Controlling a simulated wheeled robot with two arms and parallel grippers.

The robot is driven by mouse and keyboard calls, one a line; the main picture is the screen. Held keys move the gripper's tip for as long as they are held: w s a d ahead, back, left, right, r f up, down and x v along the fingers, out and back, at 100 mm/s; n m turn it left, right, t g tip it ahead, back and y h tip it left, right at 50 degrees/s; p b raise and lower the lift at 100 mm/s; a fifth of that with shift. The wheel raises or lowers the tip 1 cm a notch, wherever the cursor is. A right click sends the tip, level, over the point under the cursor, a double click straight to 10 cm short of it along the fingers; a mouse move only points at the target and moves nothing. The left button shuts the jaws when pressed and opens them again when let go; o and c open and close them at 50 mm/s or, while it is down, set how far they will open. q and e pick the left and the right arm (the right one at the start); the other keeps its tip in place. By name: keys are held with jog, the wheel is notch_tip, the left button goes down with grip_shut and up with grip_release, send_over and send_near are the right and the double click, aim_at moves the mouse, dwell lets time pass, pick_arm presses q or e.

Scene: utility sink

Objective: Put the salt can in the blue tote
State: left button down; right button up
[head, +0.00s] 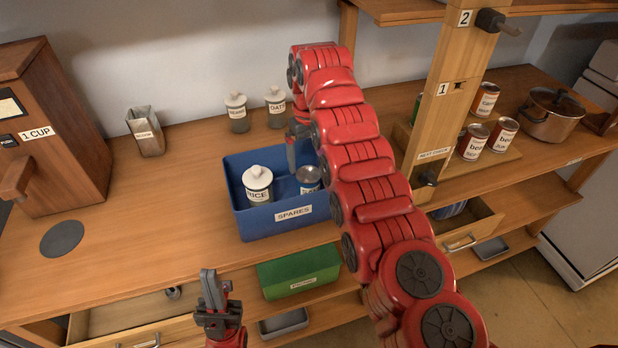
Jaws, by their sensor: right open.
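The blue tote (290,225), labelled SPARES, stands on the wooden counter. Inside it at the right is a metal-topped can (308,174); its label is partly hidden by the tote wall and my arm, and it looks like the salt can. A white-lidded jar labelled RICE (258,188) stands in the tote's left part. My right gripper (296,150) is open over the back of the tote, above and behind the can, partly hidden by its own arm. My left gripper (215,290) is in front of the counter, low and empty; its finger gap is unclear.
Jars labelled BEANS (237,112) and OATS (275,107) stand behind the tote. A green box (299,273) sits in front below it. At the right are a wooden post (446,100), several cans and a pot (552,117).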

jog(key=shift+r+p, duration=0.35)
jog(key=shift+r, duration=1)
